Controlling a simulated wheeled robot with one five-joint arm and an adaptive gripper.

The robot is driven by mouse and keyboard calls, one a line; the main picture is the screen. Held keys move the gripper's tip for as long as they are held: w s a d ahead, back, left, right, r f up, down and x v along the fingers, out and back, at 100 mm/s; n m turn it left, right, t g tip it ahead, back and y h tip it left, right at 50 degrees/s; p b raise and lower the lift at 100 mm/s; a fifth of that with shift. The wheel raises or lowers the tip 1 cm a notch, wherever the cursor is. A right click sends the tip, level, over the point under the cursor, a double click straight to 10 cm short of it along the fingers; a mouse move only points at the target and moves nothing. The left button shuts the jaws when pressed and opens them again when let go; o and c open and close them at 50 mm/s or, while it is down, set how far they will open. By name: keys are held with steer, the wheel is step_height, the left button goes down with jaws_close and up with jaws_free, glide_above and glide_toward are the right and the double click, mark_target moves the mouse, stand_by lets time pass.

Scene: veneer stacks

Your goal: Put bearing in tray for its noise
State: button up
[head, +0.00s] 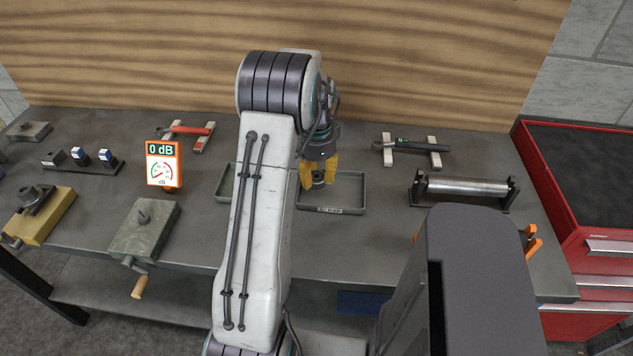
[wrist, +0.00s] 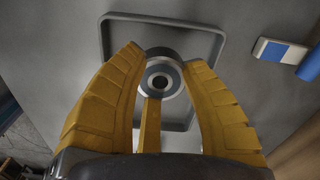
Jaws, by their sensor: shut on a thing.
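The bearing (wrist: 163,79) is a small steel ring with a dark hole, held between the yellow fingers of my gripper (wrist: 163,70) in the wrist view. In the head view my gripper (head: 319,178) points down over the right-hand tray (head: 350,209), with the bearing (head: 318,177) at its fingertips. This grey tray has a label on its front that is too small to read surely. I cannot tell whether the bearing touches the tray floor. A greenish tray (head: 226,184) is mostly hidden behind my arm. An orange-framed noise meter (head: 162,164) reads 0 dB.
A steel roller on a stand (head: 466,187) is right of the tray. Tools on pale rests lie behind, at left (head: 190,133) and right (head: 409,146). A grey-green block with a crank (head: 143,228) stands front left. A red cabinet (head: 590,240) stands at far right.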

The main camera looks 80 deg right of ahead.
mark_target(317, 191)
steer(key=shift+f, duration=1.35)
steer(key=shift+f, duration=0.1)
steer(key=shift+f, duration=0.15)
steer(key=o, duration=1.2)
steer(key=shift+c, duration=0.2)
step_height(317, 191, up, 13)
steer(key=shift+f, duration=0.2)
